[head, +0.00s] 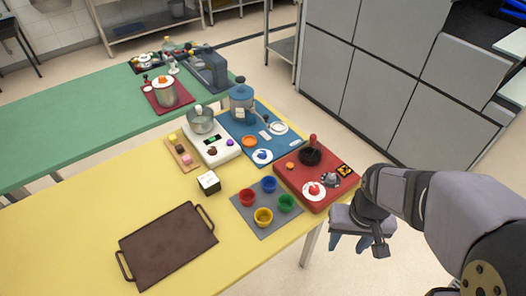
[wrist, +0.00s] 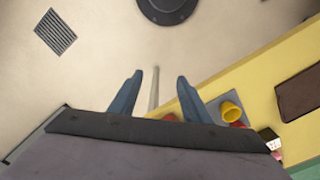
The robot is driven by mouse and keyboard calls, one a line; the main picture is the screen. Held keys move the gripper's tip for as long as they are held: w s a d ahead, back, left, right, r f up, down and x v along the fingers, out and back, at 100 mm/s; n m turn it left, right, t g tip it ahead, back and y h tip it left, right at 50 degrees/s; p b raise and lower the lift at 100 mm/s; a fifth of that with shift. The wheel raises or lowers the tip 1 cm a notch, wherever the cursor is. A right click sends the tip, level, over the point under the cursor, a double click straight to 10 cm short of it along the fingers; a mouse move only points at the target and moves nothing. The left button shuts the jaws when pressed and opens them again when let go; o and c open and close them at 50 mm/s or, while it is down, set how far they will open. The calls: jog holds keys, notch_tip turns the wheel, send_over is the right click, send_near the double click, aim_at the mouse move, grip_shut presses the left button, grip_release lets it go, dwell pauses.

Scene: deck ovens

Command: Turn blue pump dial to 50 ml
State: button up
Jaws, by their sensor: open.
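The blue station (head: 231,133) is a blue board on the yellow table, with a blue-grey pump-like vessel (head: 242,104) at its back. A round white dial with a blue knob (head: 262,155) sits at its front edge; its marks and setting are too small to read. My gripper (head: 350,243) hangs beyond the table's right edge, below and right of the red board, well apart from the dial. In the wrist view my gripper (wrist: 156,82) shows two blue fingers spread apart with nothing between them. The dial does not show in that view.
A red board (head: 327,201) with a red-knobbed dial (head: 314,190) and black bowl (head: 310,155) lies nearest my gripper. Coloured cups stand on a grey mat (head: 245,216). A white scale (head: 222,157) with a pot and a brown tray (head: 167,245) are further left.

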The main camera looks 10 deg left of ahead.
jog(key=w+a+n+t, duration=0.1)
jog(key=w+a, duration=0.4)
jog(key=w, duration=0.4)
jog(key=w+a+n+t, duration=0.1)
jog(key=w+a, duration=0.5)
jog(key=w, duration=0.3)
jog(key=w+a+f+n+t+y+b, duration=0.1)
jog(key=w+a, duration=0.5)
jog(key=w, duration=0.3)
jog(key=shift+w+f, duration=0.1)
jog(key=shift+w, duration=0.15)
jog(key=n, duration=0.1)
send_near(263, 153)
jog(key=f, duration=0.1)
jog(key=shift+s+d+f+t+y, duration=0.1)
jog(key=shift+s+t+y, duration=0.05)
jog(key=shift+t+y, duration=0.25)
jog(key=shift+f, duration=0.1)
jog(key=shift+p+x, duration=0.95)
jog(key=shift+x, duration=2.55)
